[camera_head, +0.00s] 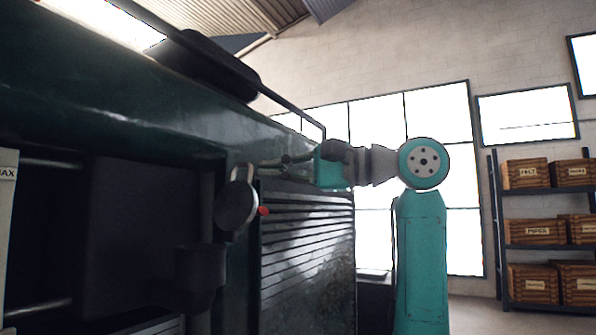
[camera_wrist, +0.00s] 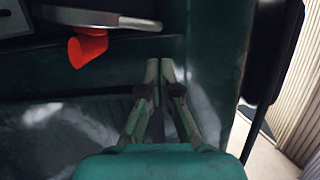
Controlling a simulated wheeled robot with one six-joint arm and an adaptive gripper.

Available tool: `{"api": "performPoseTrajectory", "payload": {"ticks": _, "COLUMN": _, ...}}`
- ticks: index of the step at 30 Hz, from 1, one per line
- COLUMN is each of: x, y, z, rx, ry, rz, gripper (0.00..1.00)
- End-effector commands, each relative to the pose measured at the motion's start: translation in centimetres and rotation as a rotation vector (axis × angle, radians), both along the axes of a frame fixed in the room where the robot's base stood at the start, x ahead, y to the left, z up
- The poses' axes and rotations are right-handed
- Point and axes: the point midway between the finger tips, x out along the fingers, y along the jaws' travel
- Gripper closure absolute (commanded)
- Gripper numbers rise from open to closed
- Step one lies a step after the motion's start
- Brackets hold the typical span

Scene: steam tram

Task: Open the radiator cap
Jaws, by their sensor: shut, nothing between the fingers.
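The radiator cap (camera_head: 237,203) looks like a round grey disc with a red tab (camera_head: 264,210) on its right side. It is tilted on the dark green tram body, and I cannot tell whether it covers an opening. In the wrist view the cap's grey rim (camera_wrist: 112,19) and red tab (camera_wrist: 87,47) are at the upper left. My gripper (camera_head: 262,164) is above and to the right of the disc in the head view. In the wrist view its fingertips (camera_wrist: 160,66) are together and empty, to the right of the red tab and apart from it.
A dark cup-shaped part (camera_head: 200,268) is below the cap. A slatted green panel (camera_head: 305,245) is to the right of it. A handrail (camera_head: 250,80) runs along the tram's top. Shelves with wooden crates (camera_head: 535,232) stand at the far right.

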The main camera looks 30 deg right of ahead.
Motion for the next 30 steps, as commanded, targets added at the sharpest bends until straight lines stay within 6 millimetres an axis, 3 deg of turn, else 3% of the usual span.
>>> {"api": "performPoseTrajectory", "payload": {"ticks": 6, "x": -1.1, "y": 1.6, "z": 0.1, "rx": 0.001, "ry": 0.000, "rz": 0.001, "gripper": 1.00}}
{"api": "performPoseTrajectory", "payload": {"ticks": 20, "x": -1.3, "y": 1.9, "z": 0.2, "rx": -0.007, "ry": -0.005, "rz": 0.000, "gripper": 1.00}}
{"api": "performPoseTrajectory", "payload": {"ticks": 30, "x": -2.8, "y": 4.0, "z": 1.0, "rx": -0.097, "ry": -0.065, "rz": 0.000, "gripper": 1.00}}
